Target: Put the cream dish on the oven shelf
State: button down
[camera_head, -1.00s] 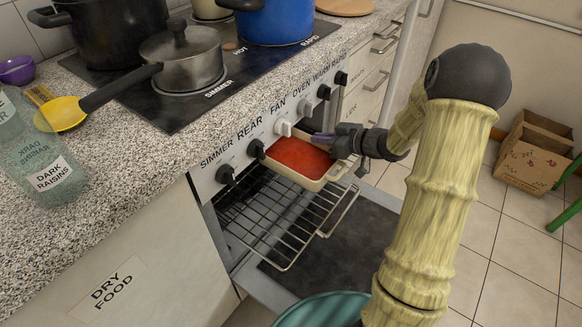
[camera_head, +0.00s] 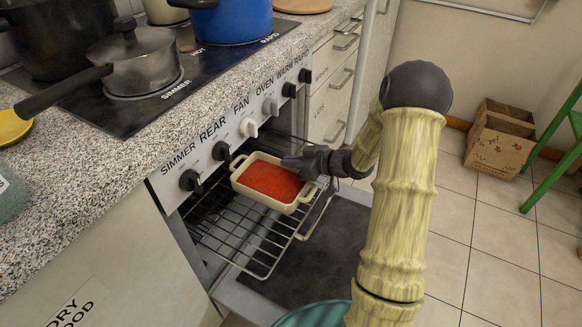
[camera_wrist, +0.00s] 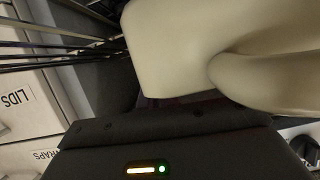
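The cream dish (camera_head: 301,205) is rectangular, with loop handles and a red filling. My gripper (camera_head: 293,162) is at its right end and appears shut on it there; the fingertips are partly hidden. The dish looks about level, over the right part of the oven shelf (camera_head: 236,241), a wire rack pulled partly out of the oven. I cannot tell whether the dish touches the rack. In the wrist view the dish (camera_wrist: 170,50) fills the upper right, close to my gripper, with rack wires (camera_wrist: 50,50) to its left.
The open oven door (camera_head: 325,255) lies below the rack. The knob panel (camera_head: 235,128) and counter edge are just above the dish. Pots stand on the hob. A teal round object (camera_head: 312,315) is at the bottom. Cardboard boxes (camera_head: 498,145) stand on the floor at right.

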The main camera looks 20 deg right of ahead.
jog(key=shift+f, duration=0.3)
jog(key=c, duration=1.6)
grip_release()
jog(key=shift+f, duration=0.1)
jog(key=shift+s+d+r, duration=0.2)
jog(key=shift+d+r, duration=0.05)
jog(key=shift+r, duration=0.05)
jog(key=p+v, duration=0.4)
jog(key=v, duration=0.6)
jog(key=shift+s+d+r, duration=0.15)
jog(key=shift+s+d, duration=0.25)
jog(key=shift+s, duration=0.1)
